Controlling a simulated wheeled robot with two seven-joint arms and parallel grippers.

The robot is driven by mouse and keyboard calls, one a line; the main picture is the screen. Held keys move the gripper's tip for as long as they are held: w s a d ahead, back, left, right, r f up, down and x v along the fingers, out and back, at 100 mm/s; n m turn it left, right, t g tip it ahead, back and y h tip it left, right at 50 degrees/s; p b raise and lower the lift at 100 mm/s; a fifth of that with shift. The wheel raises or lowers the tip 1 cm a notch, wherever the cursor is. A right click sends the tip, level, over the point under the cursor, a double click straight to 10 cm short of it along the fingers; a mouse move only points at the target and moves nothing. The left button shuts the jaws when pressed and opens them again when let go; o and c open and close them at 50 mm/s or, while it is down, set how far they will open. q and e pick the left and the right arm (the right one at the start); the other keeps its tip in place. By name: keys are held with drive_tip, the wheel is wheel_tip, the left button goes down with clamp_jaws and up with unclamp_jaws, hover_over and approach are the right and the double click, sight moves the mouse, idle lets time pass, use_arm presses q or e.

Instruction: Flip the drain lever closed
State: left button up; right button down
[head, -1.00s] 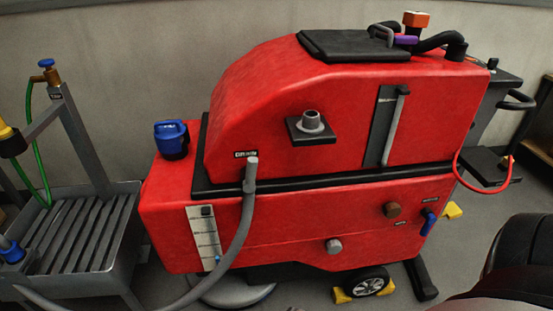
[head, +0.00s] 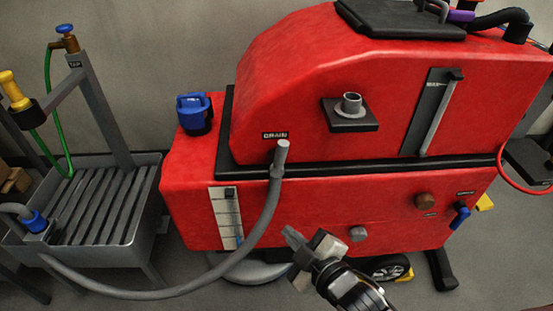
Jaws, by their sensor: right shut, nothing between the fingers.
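The scrubber (head: 330,200) is a red machine with a drain label above a grey hose (head: 268,205). A small blue lever (head: 460,217) hangs, tilted, at the lower right of its side, below a small label I cannot read. I cannot tell for certain that this is the drain lever. My right gripper (head: 304,252) is shut and empty in front of the lower body, between the hose and a grey round knob (head: 358,234), well left of the blue lever. I cannot tell whether it touches the body. My left gripper is not in view.
The hose runs down and left to a grey slatted sink (head: 150,205). A brown knob (head: 424,201) sits left of the blue lever. A grey spout on a dark plate (head: 352,125) sticks out higher up.

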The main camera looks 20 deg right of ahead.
sight(277, 160)
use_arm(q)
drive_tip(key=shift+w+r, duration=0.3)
use_arm(e)
drive_tip(key=w+r+n+t+y, duration=0.1)
drive_tip(key=w+r+n+t, duration=0.2)
drive_tip(key=w+r+n, duration=0.2)
wheel_tip(277, 160, up, 3)
drive_tip(key=n, duration=0.3)
drive_tip(key=shift+n+t, duration=0.4)
drive_tip(key=shift+w, duration=0.15)
drive_tip(key=f+p+x, duration=0.1)
drive_tip(key=x, duration=0.9)
use_arm(q)
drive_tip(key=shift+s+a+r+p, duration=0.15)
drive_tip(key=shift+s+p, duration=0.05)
drive_tip(key=shift+p, duration=0.2)
use_arm(e)
drive_tip(key=d, duration=0.3)
drive_tip(key=shift+s+d+r, duration=0.1)
drive_tip(key=shift+s+d, duration=0.15)
drive_tip(key=shift+d, duration=0.15)
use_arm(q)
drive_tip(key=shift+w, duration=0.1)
use_arm(e)
drive_tip(key=shift+d+m, duration=0.15)
drive_tip(key=shift+m, duration=0.15)
